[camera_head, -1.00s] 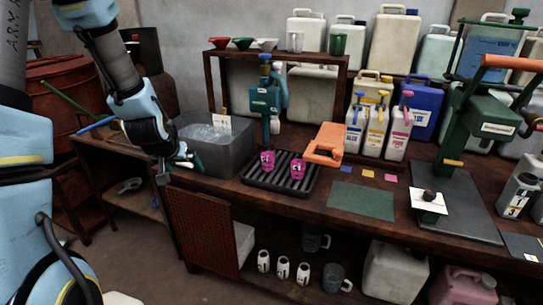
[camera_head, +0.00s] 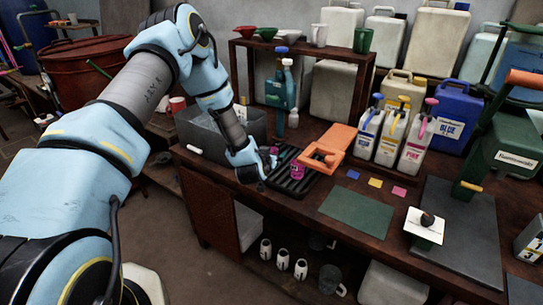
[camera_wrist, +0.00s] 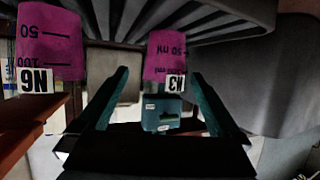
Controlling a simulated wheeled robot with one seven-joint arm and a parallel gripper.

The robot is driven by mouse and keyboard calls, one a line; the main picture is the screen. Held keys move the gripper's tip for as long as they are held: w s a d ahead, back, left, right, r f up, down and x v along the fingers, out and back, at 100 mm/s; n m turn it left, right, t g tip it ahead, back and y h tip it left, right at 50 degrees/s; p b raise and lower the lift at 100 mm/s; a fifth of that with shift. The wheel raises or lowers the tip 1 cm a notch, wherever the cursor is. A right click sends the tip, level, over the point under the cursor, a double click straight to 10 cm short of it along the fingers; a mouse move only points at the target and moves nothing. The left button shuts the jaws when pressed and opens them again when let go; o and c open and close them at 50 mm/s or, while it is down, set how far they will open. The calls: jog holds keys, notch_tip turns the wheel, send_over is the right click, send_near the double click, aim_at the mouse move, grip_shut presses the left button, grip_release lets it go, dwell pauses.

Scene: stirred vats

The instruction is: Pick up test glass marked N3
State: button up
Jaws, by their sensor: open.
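The pink test glass marked N3 (camera_wrist: 168,55) stands ahead of my gripper in the wrist view, which is upside down. It appears between the two open fingers, with its "50 mL" marking and tag showing. My gripper (camera_wrist: 160,98) is open and empty; whether a finger touches the glass cannot be told. A second pink glass, apparently marked N6 (camera_wrist: 48,42), stands to one side. In the head view, my gripper (camera_head: 270,164) is at the left part of the black ribbed tray (camera_head: 287,187) and mostly hides N3. The other pink glass (camera_head: 297,171) stands on the tray.
An orange tool (camera_head: 327,150) lies right beside the tray. A grey basin (camera_head: 205,138) is behind my wrist. Blue, yellow and pink pump bottles (camera_head: 391,133) stand further right. A green mat (camera_head: 357,210) at the bench front is clear.

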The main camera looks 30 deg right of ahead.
jog(key=shift+a+f+p+x, duration=0.15)
jog(key=shift+p+x, duration=0.3)
jog(key=shift+x, duration=0.55)
jog(key=shift+a+f+p+x, duration=0.15)
jog(key=shift+p+x, duration=0.3)
jog(key=shift+x, duration=0.55)
jog(key=shift+f+p+x, duration=0.15)
jog(key=shift+p+x, duration=0.3)
jog(key=shift+x, duration=0.55)
jog(key=shift+c, duration=0.2)
jog(key=c, duration=1.4)
